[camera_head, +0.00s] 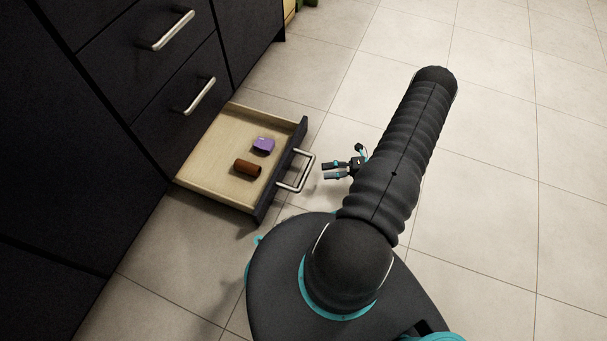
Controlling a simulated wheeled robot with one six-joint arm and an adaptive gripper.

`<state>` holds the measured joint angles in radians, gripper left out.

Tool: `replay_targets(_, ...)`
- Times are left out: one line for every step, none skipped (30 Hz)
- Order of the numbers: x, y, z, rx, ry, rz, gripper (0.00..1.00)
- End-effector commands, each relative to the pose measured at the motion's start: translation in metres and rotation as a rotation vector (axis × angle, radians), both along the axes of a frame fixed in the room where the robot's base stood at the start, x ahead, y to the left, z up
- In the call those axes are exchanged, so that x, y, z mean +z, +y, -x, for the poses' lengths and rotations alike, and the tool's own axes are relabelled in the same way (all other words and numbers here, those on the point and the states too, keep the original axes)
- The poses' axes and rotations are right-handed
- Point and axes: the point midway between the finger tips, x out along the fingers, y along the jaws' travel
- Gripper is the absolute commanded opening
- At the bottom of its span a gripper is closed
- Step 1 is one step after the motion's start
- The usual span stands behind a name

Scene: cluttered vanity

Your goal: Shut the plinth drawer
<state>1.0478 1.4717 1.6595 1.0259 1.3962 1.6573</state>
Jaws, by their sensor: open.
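The plinth drawer (208,183) is pulled out at the bottom of the dark cabinet, just above the floor. It has a pale wooden inside, a dark front and a silver bar handle (308,171). A purple item (263,146) and a brown cylinder (247,167) lie inside it. My gripper (324,170) is open, low over the floor to the right of the drawer, with its fingers pointing left at the handle. It appears close to the handle; I cannot tell whether they touch. My arm hides part of the gripper's wrist side.
The dark cabinet (110,110) fills the left, with two closed drawers above bearing silver handles (173,31) and (200,96). Tiled floor (490,130) lies clear on the right. A green object (310,3) shows at the top edge.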

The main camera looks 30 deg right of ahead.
Motion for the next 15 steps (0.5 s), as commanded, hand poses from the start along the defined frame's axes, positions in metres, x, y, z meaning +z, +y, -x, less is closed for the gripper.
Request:
replay_targets(-0.002, 0.009, -0.004, 0.004, 0.001, -0.002, 0.46)
replay_targets(-0.003, 0.014, -0.007, 0.003, 0.001, -0.002, 0.46)
replay_targets(-0.004, 0.02, -0.01, 0.003, 0.002, -0.001, 0.46)
replay_targets(-0.005, 0.025, -0.013, 0.002, 0.001, -0.001, 0.46)
replay_targets(-0.006, 0.029, -0.015, 0.002, 0.002, 0.0, 0.46)
replay_targets(-0.007, 0.035, -0.019, 0.002, 0.001, -0.001, 0.46)
replay_targets(-0.008, 0.039, -0.021, 0.0, 0.001, 0.0, 0.46)
replay_targets(-0.009, 0.043, -0.023, 0.001, 0.001, 0.0, 0.46)
replay_targets(-0.01, 0.048, -0.026, 0.0, 0.0, 0.001, 0.46)
replay_targets(-0.011, 0.051, -0.028, -0.001, 0.0, 0.001, 0.46)
replay_targets(-0.011, 0.055, -0.03, 0.0, 0.0, 0.0, 0.46)
replay_targets(-0.012, 0.058, -0.032, -0.001, 0.0, 0.0, 0.46)
replay_targets(-0.013, 0.061, -0.033, -0.002, 0.001, 0.0, 0.46)
replay_targets(-0.013, 0.063, -0.034, -0.002, 0.001, 0.0, 0.46)
replay_targets(-0.014, 0.065, -0.036, -0.002, 0.001, 0.0, 0.46)
